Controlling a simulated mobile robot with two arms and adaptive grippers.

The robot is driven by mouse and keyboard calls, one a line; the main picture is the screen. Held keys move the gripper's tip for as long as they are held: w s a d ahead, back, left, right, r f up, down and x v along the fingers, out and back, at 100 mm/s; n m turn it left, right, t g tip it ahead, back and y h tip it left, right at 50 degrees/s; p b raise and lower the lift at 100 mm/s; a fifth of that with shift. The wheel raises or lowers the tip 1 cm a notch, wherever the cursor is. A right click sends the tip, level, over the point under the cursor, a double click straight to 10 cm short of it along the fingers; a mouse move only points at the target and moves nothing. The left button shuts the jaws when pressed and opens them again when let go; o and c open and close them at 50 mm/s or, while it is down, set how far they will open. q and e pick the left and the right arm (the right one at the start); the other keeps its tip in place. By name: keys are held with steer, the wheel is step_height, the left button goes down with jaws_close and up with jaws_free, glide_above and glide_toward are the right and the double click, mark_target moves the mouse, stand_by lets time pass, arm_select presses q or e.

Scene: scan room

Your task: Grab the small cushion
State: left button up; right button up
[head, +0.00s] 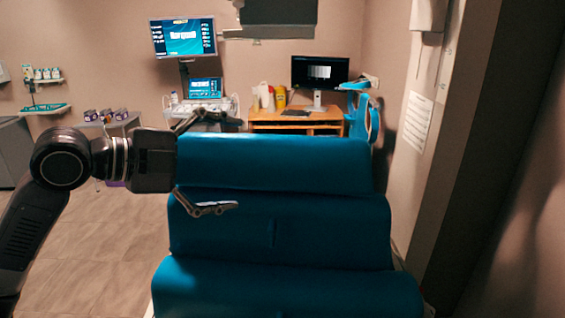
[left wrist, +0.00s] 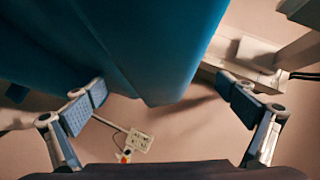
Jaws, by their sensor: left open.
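A blue padded chair or couch fills the middle of the head view. Its top section, a small blue cushion (head: 290,165), lies above a middle section (head: 320,235) and a wider front section (head: 290,290). My left gripper (head: 224,164) is open at the left end of the top cushion, one finger above it and one lower, over the middle section. In the left wrist view, a blue padded part (left wrist: 155,45) reaches between the spread fingers of my left gripper (left wrist: 167,98). I cannot tell whether they touch it. My right gripper is not in view.
Behind the chair stand a wooden desk (head: 297,115) with a monitor (head: 320,72), and a screen (head: 184,37) on a stand. A wall and a dark column close off the right side. The floor (head: 105,245) at left is clear.

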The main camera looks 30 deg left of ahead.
mark_target(256, 161)
arm_select(q)
steer(key=shift+w+d+p, duration=0.1)
steer(key=shift+w+p, duration=0.5)
steer(key=shift+p, duration=0.05)
steer(key=p+x, duration=0.1)
steer(key=x, duration=0.3)
steer(key=shift+w, duration=0.15)
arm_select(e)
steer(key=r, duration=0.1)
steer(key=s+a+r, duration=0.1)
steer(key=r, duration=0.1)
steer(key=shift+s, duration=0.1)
arm_select(q)
steer(key=shift+c, duration=0.9)
steer(key=c, duration=0.7)
steer(key=shift+r, duration=0.1)
steer(key=c, duration=1.3)
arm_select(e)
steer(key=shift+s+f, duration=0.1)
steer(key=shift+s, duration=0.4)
